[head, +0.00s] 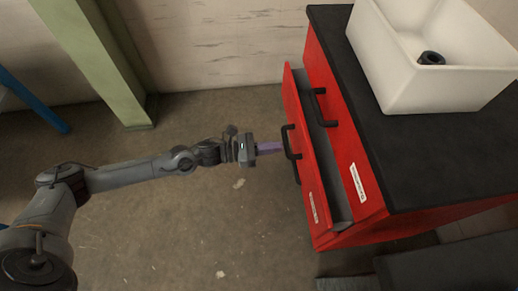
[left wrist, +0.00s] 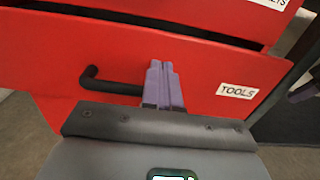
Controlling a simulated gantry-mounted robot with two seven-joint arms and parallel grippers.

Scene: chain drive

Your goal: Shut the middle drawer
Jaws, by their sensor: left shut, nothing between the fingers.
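The red drawer labelled TOOLS (head: 303,165) stands partly pulled out of the red cabinet (head: 345,145), below a closed drawer front with its own black handle (head: 319,107). The drawer's black bar handle (head: 289,143) faces left. My left gripper (head: 272,148) is shut and empty, its purple fingertips close to the drawer front by the handle. In the left wrist view, the fingers (left wrist: 163,84) point at the red front (left wrist: 205,70), overlapping the handle's right part (left wrist: 105,85). I cannot tell whether they touch.
A white bin (head: 405,85) with a black round part (head: 431,58) inside stands on the cabinet's black top (head: 440,150). A green post (head: 100,65) stands at the back left. The floor (head: 190,225) left of the drawer is mostly clear.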

